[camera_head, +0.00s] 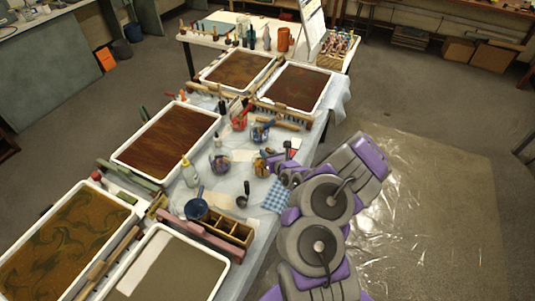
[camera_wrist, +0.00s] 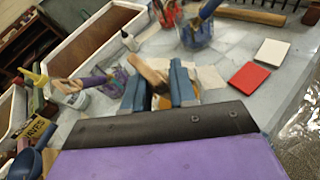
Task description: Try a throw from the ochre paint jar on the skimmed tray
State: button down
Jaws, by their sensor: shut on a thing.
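The ochre paint jar (camera_head: 261,168) stands on the sheeted table, right of the purple jar (camera_head: 219,162). My gripper (camera_head: 281,173) is beside it. In the wrist view, its two blue fingers (camera_wrist: 160,90) are shut on a tilted wooden-handled brush (camera_wrist: 150,72). A little ochre shows between the fingers; the jar is mostly hidden there, so I cannot tell whether the brush tip is inside it. The tray with a plain grey-olive surface (camera_head: 185,272) and a pale strip along its left is at the front; it looks like the skimmed one.
A wooden divided box (camera_head: 230,228), a blue pot (camera_head: 196,208) and a dark ladle (camera_head: 242,200) lie between jar and plain tray. Red jar (camera_head: 239,120) and blue jar (camera_head: 261,133) stand behind. A red card (camera_wrist: 248,78) and white card (camera_wrist: 271,52) lie to the right. Patterned trays line the left.

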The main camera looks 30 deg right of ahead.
aim_at(272, 150)
jog(key=shift+d, duration=0.3)
jog(key=shift+s+a+r+p, duration=0.2)
jog(key=shift+r+p, duration=0.45)
jog(key=shift+p, duration=0.05)
jog(key=shift+s+d+r+p, duration=0.15)
jog(key=shift+s+r+p, duration=0.1)
jog(key=shift+r+p, duration=0.4)
jog(key=shift+s+d+r+p, duration=0.1)
jog(key=shift+s+r+p, duration=0.1)
jog(key=shift+r+p, duration=0.4)
jog(key=shift+s+d+r+p, duration=0.1)
jog(key=shift+s+r+p, duration=0.2)
jog(key=shift+r+p, duration=0.7)
jog(key=shift+s+a+r+p, duration=0.1)
jog(key=shift+s+r+p, duration=0.4)
jog(key=shift+p, duration=0.75)
jog(key=shift+s+d+r+p, duration=0.1)
jog(key=shift+s+r+p, duration=0.05)
jog(key=shift+r+p, duration=0.9)
jog(key=shift+f, duration=0.1)
